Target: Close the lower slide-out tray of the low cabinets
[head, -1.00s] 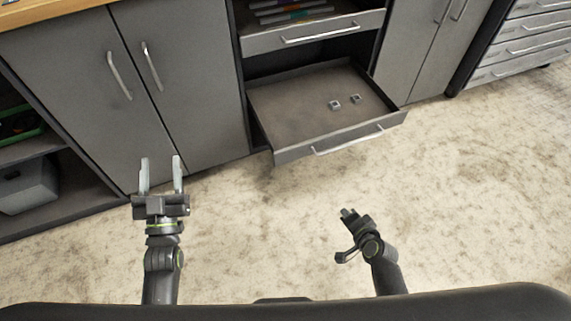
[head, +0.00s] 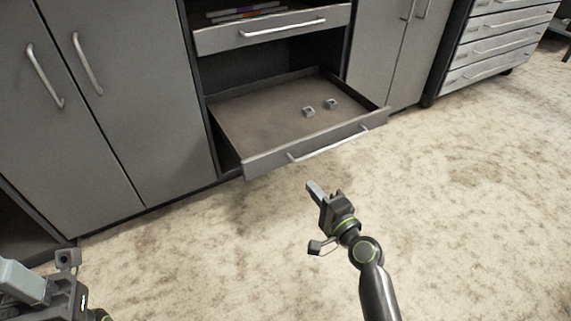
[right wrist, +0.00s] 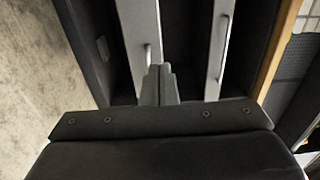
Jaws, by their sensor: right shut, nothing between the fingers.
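The lower slide-out tray (head: 258,163) is pulled out of the grey low cabinets, with two small metal pieces (head: 308,111) lying in it. Its front bears a long bar handle (head: 330,143). My right gripper (head: 315,188) is shut and empty, over the floor in front of the tray, apart from it in the head view. In the right wrist view, my right gripper's closed fingertips (right wrist: 158,70) overlap the lower tray's front (right wrist: 136,30) near its handle; contact cannot be told. My left gripper (head: 40,285) is cut off at the lower left, and its jaws are unclear.
An upper tray (head: 230,38) with flat coloured items sits above, partly out. Closed double doors (head: 95,130) stand to the left, more doors (head: 385,50) to the right. A drawer unit (head: 500,45) is farther right. The mottled floor (head: 470,220) in front is clear.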

